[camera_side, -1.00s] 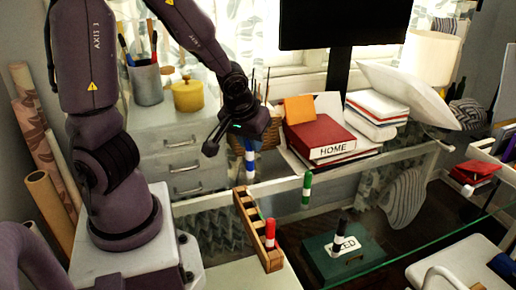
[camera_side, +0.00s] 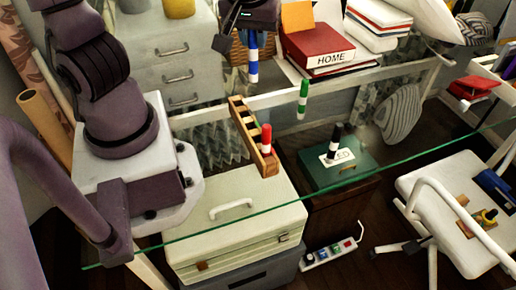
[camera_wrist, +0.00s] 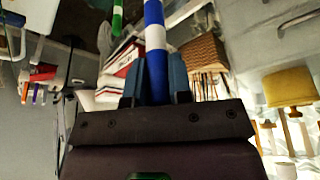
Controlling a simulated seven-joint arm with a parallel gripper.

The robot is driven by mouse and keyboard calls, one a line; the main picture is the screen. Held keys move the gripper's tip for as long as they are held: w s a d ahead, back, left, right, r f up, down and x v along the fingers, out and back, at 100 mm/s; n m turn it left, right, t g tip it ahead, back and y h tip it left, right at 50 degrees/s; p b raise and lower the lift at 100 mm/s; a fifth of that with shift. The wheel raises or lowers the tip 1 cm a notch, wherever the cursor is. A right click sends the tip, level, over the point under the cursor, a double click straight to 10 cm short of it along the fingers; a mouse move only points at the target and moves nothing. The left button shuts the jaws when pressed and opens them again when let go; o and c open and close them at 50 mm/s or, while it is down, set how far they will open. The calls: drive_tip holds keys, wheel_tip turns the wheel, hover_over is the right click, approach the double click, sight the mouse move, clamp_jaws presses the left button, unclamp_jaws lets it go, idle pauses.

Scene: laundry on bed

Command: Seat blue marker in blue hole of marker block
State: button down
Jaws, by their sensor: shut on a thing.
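My gripper (camera_side: 250,24) is shut on the blue marker (camera_side: 253,66), blue with white bands. The marker hangs upright, tip down, above and behind the far end of the wooden marker block (camera_side: 243,124) in the side view. In the wrist view the blue marker (camera_wrist: 155,38) sticks out from between my gripper's fingers (camera_wrist: 156,78). The block is a narrow row of slots lying on the glass table. A red marker (camera_side: 266,139) stands at its near end. Hole colours are too small to tell.
A green marker (camera_side: 303,98) stands right of the block, and it also shows in the wrist view (camera_wrist: 117,18). Books (camera_side: 325,55) and a basket (camera_side: 240,50) are behind.

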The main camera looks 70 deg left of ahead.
drive_tip(key=d+n, duration=0.2)
drive_tip(key=d, duration=0.3)
approach(258, 129)
drive_tip(key=shift+w+a+f+g+y, duration=0.1)
drive_tip(key=shift+w+f+g, duration=0.1)
drive_tip(key=shift+f, duration=0.4)
drive_tip(key=shift+w+a+f+g+y, duration=0.1)
drive_tip(key=shift+w+f, duration=0.1)
drive_tip(key=shift+f, duration=0.4)
drive_tip(key=shift+w+a+f+g+y, duration=0.1)
drive_tip(key=shift+w+f, duration=0.05)
drive_tip(key=shift+f, duration=0.4)
drive_tip(key=shift+f, duration=0.1)
drive_tip(key=c, duration=1)
unclamp_jaws()
drive_tip(key=shift+c, duration=0.2)
